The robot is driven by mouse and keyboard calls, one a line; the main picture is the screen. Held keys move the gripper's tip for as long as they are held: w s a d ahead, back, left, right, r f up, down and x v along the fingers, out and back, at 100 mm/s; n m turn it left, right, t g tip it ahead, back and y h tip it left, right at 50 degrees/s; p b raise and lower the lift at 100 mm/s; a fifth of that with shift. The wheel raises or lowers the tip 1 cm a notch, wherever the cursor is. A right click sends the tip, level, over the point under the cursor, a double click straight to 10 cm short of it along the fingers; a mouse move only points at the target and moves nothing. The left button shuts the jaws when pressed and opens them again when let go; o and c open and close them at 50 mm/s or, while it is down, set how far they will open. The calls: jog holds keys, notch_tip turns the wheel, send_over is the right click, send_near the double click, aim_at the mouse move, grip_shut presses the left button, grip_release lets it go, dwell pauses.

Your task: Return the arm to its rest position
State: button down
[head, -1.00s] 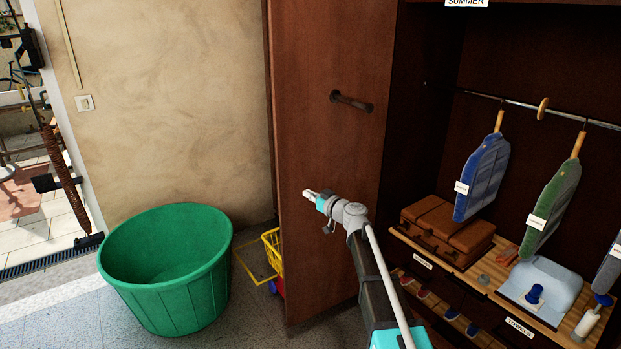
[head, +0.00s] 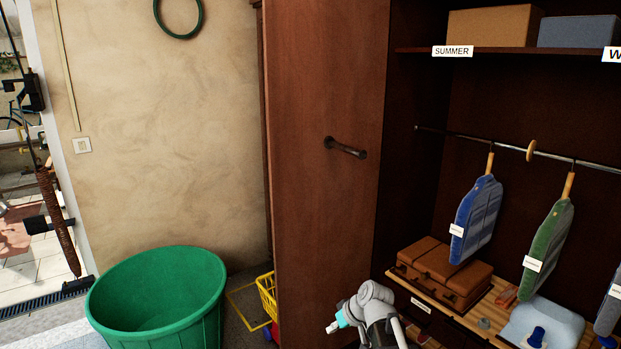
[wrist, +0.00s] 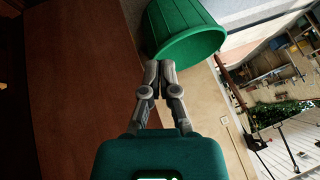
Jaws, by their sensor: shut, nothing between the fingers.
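My gripper (wrist: 157,94) shows in the wrist view with its two fingers together and nothing between them. In the head view my gripper (head: 332,328) is low in the picture, in front of the lower part of the brown wardrobe door (head: 325,220). The door stands open, and its dark handle (head: 345,148) is well above my gripper and apart from it. In the wrist view the door's brown face (wrist: 70,90) fills the left side.
A green tub (head: 155,290) stands on the floor at left, with a yellow basket (head: 267,295) beside the door. The open wardrobe at right holds a suitcase (head: 440,270), hanging garments (head: 475,220) and boxes (head: 495,25).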

jog(key=s+d+f+m+g+h, duration=0.2)
jog(key=s+d+m+h, duration=0.3)
jog(key=s+d, duration=0.5)
jog(key=s+g+h, duration=0.1)
jog(key=s, duration=0.2)
jog(key=shift+d+f+m, duration=0.3)
jog(key=shift+d, duration=0.1)
jog(key=shift+a, duration=0.15)
